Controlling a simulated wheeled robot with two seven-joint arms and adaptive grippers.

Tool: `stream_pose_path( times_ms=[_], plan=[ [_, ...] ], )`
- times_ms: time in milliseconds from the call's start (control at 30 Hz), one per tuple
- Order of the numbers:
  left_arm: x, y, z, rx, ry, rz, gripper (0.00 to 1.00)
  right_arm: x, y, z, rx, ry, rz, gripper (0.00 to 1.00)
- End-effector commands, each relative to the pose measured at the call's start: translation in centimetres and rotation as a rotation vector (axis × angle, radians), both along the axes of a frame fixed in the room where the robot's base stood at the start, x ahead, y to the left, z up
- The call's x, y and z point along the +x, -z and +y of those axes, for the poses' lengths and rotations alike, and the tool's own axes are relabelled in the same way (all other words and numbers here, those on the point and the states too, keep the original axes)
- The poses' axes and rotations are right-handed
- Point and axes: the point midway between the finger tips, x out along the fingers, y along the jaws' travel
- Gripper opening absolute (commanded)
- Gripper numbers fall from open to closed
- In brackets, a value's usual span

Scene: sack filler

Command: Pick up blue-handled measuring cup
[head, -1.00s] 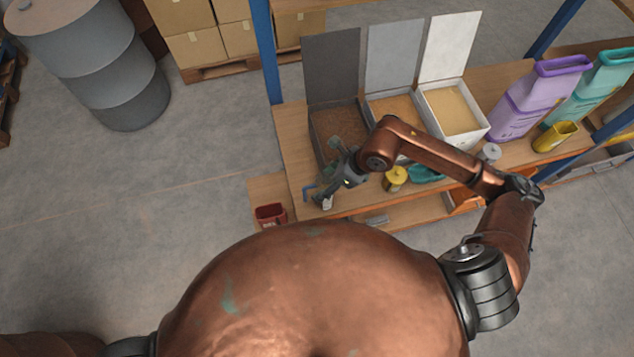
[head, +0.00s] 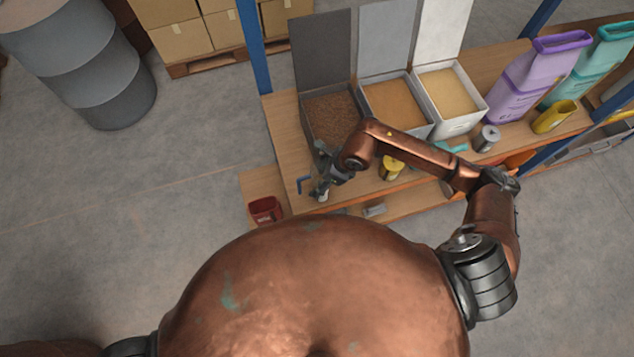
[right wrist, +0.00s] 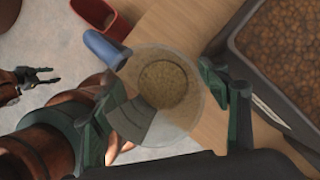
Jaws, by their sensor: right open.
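The measuring cup (right wrist: 178,112) is clear, with a brown grainy round area showing in it and a blue handle (right wrist: 103,48) pointing up-left. In the head view only its blue handle (head: 302,187) shows clearly, near the front left of the bench. My right gripper (right wrist: 178,100) is open, with one dark green finger on each side of the cup; the left finger's grey pad overlaps the cup's edge. I cannot tell whether the fingers touch it. In the head view my right gripper (head: 322,188) hides most of the cup. My left gripper (right wrist: 52,76) is at the left, open and empty.
A dark bin of brown pellets (head: 330,117) stands close behind the cup. A red container (head: 265,210) sits lower left. A yellow cup (head: 392,168), a teal item (head: 452,147) and a grey cup (head: 487,138) stand rightward on the bench (head: 286,150).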

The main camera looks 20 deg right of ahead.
Motion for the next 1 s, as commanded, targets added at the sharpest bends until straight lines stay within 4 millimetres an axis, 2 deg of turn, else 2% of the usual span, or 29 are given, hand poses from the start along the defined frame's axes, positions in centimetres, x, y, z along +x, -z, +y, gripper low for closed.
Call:
stream_pose_path(
  times_ms=[100,333,1000],
  plan=[
    [0.21,0.05,-0.02,0.000,0.001,-0.002,0.40,0.20,0.85,0.21,-0.001,0.001,0.000,0.69],
    [0.10,0.05,0.00,0.000,0.001,-0.001,0.40,0.20,0.92,0.23,-0.001,0.001,0.000,0.69],
    [-0.26,0.08,0.04,0.001,0.000,0.004,0.40,0.19,0.90,0.21,-0.001,0.001,0.000,0.22]
  ],
)
